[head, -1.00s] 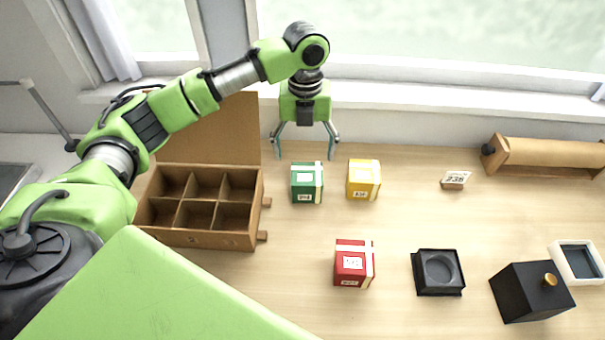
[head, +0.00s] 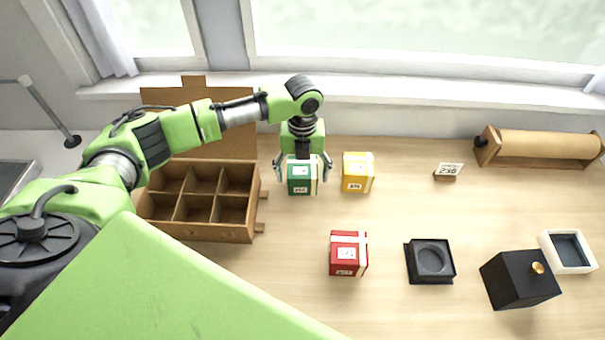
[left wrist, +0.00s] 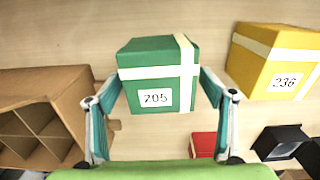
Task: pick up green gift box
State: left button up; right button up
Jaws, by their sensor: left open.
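The green gift box (head: 302,181) with a pale ribbon stands upright on the table, right of the brown divided box. In the left wrist view the green gift box (left wrist: 157,78) shows a white label reading 205, between the two fingers. My left gripper (head: 303,188) is open, with one finger on each side of the green box. In the left wrist view my left gripper (left wrist: 162,110) has its fingertips close to the box's sides; whether they touch I cannot tell. My right gripper is not in view.
A yellow gift box (head: 357,172) stands close to the right of the green one. The open divided box (head: 205,234) is at the left. A red gift box (head: 348,254), a black tray (head: 430,262) and a black box (head: 518,280) are nearer the front.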

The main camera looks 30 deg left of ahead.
pick_arm(q)
jog(key=c, duration=1.4)
jog(key=shift+r, duration=0.2)
